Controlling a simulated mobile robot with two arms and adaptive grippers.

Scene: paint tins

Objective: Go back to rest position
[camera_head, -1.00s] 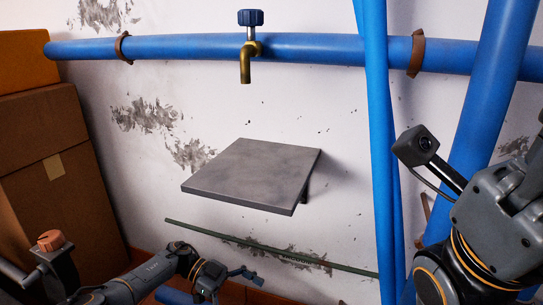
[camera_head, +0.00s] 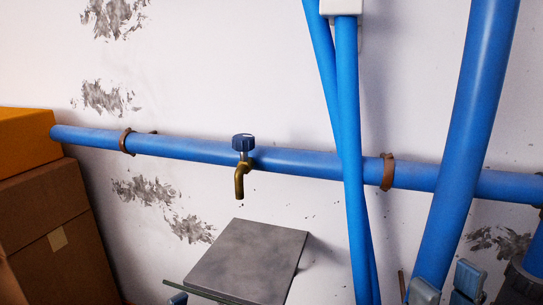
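My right gripper (camera_head: 446,284) shows at the bottom right edge, in front of the thick slanted blue pipe. Its two blue-grey finger pads are apart with nothing between them, and part of my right arm shows beside it. Only a small blue-grey tip of my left gripper (camera_head: 178,298) shows at the bottom edge, left of the grey shelf. The rest of the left arm is out of the frame, and its opening is not visible.
A grey shelf (camera_head: 248,262) juts from the wall, empty where seen. Above it a brass tap with a blue knob (camera_head: 242,143) hangs on a horizontal blue pipe (camera_head: 300,162). Vertical blue pipes (camera_head: 350,130) stand right of the shelf. Cardboard boxes (camera_head: 50,215) are stacked at the left.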

